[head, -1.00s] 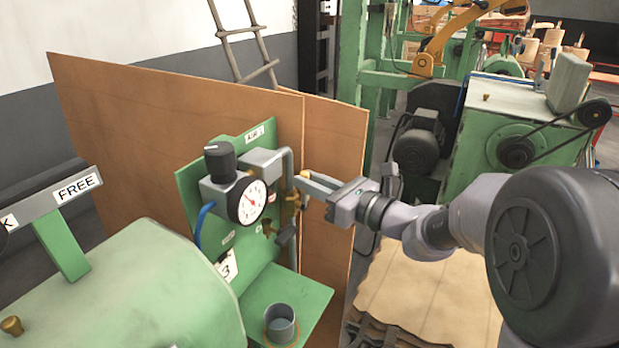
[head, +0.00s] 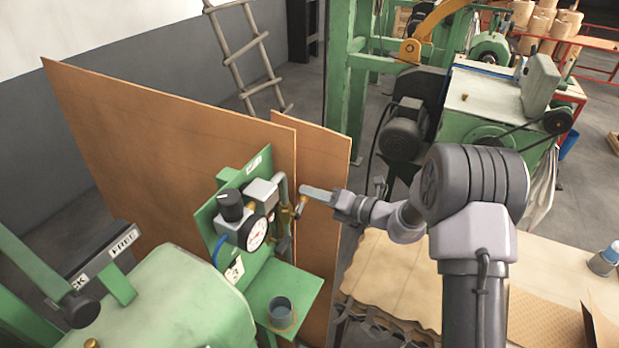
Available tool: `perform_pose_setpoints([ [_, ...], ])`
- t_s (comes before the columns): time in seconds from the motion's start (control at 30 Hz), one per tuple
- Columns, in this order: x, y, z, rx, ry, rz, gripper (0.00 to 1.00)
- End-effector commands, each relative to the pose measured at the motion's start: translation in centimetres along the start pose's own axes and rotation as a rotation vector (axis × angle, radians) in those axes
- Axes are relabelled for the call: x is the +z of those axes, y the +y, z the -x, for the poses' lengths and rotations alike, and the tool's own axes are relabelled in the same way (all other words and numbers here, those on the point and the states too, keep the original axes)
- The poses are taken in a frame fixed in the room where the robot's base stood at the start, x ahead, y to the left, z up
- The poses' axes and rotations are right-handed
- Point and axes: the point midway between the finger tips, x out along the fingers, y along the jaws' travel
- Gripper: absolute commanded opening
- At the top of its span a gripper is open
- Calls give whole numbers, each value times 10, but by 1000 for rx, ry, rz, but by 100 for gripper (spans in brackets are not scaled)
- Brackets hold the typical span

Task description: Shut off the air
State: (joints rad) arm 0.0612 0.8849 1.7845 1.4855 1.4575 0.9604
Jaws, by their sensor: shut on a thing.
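The air panel (head: 206,212) is a green upright plate on the left. It carries a regulator with a black knob (head: 231,206), a white round gauge (head: 257,234) and a grey pipe (head: 283,190) on its right side. A brass valve (head: 300,208) sits beside this pipe. My gripper (head: 304,192) reaches in from the right at the valve, with its fingers closed at the valve's handle. The fingers hide most of the handle, so its angle is hard to tell.
Tall brown boards (head: 150,150) stand right behind the panel. A green shelf (head: 305,290) with a grey cup (head: 280,308) juts out below it. A green machine (head: 165,305) is at front left. A motor (head: 403,135) and green machinery stand behind my arm.

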Motion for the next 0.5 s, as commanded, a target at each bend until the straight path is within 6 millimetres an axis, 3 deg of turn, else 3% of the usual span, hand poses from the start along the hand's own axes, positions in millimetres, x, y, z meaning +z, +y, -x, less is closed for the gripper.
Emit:
perform_pose_setpoints([
  [0.5,-7,-28,-5,-1,87,-432,0],
])
